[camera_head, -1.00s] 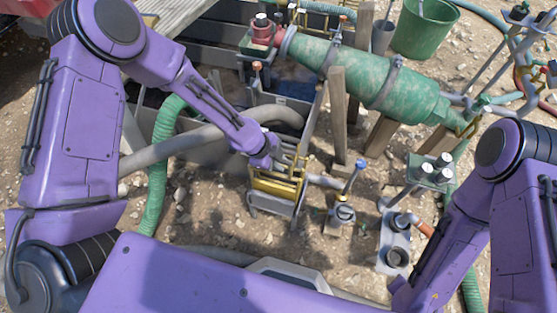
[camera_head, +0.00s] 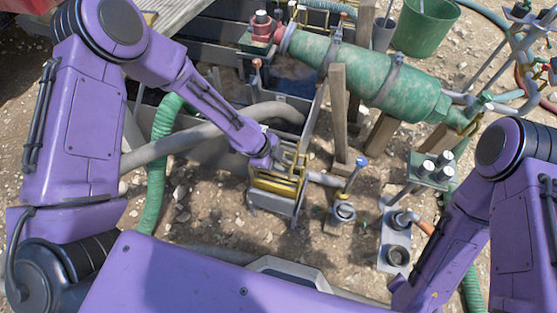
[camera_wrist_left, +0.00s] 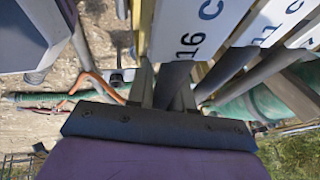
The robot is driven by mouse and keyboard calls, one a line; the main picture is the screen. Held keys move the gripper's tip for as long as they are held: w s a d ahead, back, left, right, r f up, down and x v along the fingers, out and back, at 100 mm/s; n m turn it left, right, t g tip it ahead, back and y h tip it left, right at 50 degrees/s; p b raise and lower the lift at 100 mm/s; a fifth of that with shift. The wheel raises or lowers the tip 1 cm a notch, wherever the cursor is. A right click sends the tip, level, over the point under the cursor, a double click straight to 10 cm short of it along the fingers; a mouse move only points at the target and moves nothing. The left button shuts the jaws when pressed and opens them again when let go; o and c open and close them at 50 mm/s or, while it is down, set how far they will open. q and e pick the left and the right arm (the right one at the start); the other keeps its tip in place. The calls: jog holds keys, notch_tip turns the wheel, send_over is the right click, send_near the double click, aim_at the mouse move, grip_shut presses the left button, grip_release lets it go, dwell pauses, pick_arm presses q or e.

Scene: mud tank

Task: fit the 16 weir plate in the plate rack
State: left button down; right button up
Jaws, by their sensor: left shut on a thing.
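The plate rack (camera_head: 279,203), a small frame with yellow bars, stands on the ground near the middle of the head view. My left gripper (camera_head: 279,164) is directly over it, pointing down. In the left wrist view, a white plate marked "16 C" (camera_wrist_left: 187,30) stands just beyond the fingers. My left gripper (camera_wrist_left: 164,86) is shut on a dark grey part there, which looks like the handle of the 16 plate. How deep the plate sits in its slot is hidden. My right gripper is out of view; only my right arm shows.
More marked plates (camera_wrist_left: 265,22) stand close to the right in the wrist view. A blue-topped valve (camera_head: 344,210) is just right of the rack. A wooden post (camera_head: 338,115) and green cylinder (camera_head: 385,82) are behind. A grey hose (camera_head: 190,143) passes behind my left arm.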

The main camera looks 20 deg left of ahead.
pick_arm(q)
jog(key=shift+f, duration=0.4)
jog(key=c, duration=0.9)
grip_release()
jog(key=shift+r, duration=0.15)
jog(key=p+v, duration=0.2)
jog(key=v, duration=0.8)
jog(key=shift+a+r, duration=0.15)
